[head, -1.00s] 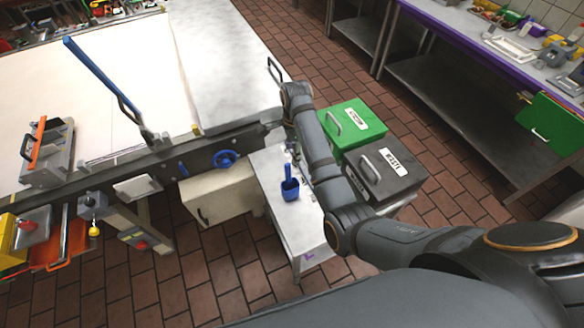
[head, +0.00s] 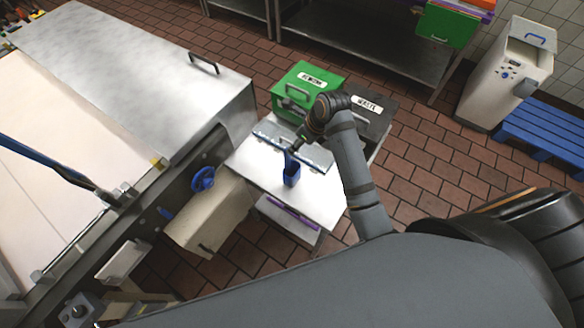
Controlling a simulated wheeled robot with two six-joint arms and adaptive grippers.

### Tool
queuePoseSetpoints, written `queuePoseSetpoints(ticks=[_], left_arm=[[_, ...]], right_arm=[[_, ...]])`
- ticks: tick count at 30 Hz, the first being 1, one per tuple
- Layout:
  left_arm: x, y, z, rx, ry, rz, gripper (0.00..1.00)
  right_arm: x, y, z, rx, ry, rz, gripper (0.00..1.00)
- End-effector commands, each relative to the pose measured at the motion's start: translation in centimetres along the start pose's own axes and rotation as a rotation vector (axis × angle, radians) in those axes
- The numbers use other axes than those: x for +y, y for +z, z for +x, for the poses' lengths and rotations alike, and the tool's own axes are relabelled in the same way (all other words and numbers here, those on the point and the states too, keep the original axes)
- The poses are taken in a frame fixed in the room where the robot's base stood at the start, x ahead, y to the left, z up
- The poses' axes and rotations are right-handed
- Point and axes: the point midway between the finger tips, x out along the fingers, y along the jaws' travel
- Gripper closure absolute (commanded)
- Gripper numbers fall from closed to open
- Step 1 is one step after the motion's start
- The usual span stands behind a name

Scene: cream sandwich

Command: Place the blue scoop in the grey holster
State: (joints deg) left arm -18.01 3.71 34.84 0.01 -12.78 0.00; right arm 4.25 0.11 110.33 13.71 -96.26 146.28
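The blue scoop (head: 291,174) is on or just above the small white-topped table, with its handle pointing up. My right arm comes in from the right. Its gripper (head: 298,144) is small and dark here, close to the top of the scoop's handle. I cannot tell whether the fingers touch the handle or are open or shut. A grey metal piece (head: 318,156) lies along the table's back edge behind the scoop. I cannot make out a grey holster with certainty. My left gripper is not in view.
A green bin (head: 305,82) and a dark grey bin (head: 376,122) stand behind the small table (head: 255,160). A large machine with a blue handwheel (head: 202,179) is at the left. A white machine (head: 506,75) and blue pallet (head: 545,125) are at the right.

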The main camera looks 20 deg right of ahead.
Motion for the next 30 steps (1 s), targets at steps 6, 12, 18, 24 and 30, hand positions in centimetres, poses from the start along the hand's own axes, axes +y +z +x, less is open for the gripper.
queuePoseSetpoints(ticks=[6, 12, 18, 24, 30], left_arm=[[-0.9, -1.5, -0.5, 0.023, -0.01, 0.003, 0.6], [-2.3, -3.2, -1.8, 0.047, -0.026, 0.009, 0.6], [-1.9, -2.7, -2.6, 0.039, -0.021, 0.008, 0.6], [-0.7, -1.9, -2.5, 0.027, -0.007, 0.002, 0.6], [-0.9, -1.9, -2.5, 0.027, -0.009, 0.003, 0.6]], right_arm=[[0.0, 0.0, 2.1, 0.0, 0.0, -0.001, 0.51], [0.4, -0.3, 3.4, 0.004, 0.004, 0.0, 0.51], [0.5, -0.6, 6.7, 0.001, 0.001, -0.001, 0.51], [0.5, -0.7, 7.4, -0.001, -0.001, -0.003, 0.51], [0.5, -0.7, 7.3, 0.0, -0.001, -0.003, 0.67]])
